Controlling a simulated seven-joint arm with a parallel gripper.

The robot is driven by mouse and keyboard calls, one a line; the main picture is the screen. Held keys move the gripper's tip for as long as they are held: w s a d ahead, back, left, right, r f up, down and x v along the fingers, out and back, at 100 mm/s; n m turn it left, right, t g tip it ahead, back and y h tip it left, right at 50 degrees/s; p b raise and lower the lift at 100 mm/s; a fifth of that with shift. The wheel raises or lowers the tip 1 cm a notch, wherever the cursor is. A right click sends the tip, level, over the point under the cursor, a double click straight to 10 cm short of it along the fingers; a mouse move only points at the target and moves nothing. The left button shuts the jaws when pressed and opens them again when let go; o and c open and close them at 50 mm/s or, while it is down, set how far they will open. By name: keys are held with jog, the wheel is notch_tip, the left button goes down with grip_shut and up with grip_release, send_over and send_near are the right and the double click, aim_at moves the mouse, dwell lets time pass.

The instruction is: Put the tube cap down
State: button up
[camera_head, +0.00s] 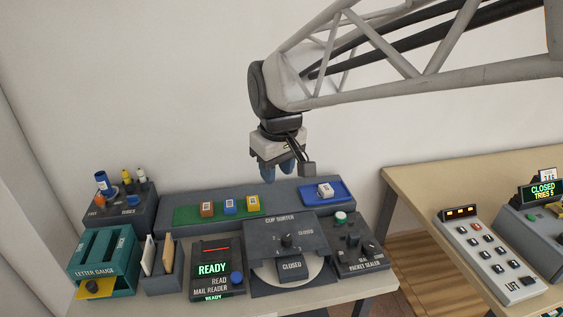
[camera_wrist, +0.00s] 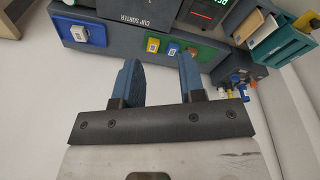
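My gripper (camera_head: 278,172) hangs in the air above the left table, close to the wall. In the wrist view its two blue fingers (camera_wrist: 158,68) stand apart with nothing held between them. The rack also shows, small, at the right of the wrist view (camera_wrist: 243,77). I cannot tell which piece is the tube cap. My gripper is well to the right of the rack and above it.
A green mat (camera_head: 188,214) bears brown, blue and yellow blocks. A blue tray (camera_head: 310,190) holds a white block. The clip sorter (camera_head: 270,239), mail reader (camera_head: 202,251), packet sealer (camera_head: 372,262) and letter gauge (camera_head: 77,271) crowd the table front. A wooden table (camera_head: 425,185) stands right.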

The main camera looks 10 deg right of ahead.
jog(key=s+d+f+m, duration=0.2)
jog(key=s+d, duration=0.2)
jog(key=s, duration=0.4)
jog(key=s+d+f+m, duration=0.3)
jog(key=s+d, duration=0.1)
jog(key=s, duration=0.4)
jog(key=shift+s+d+f+t, duration=0.2)
jog(key=shift+s+f+t, duration=0.05)
jog(key=shift+s+t, duration=0.15)
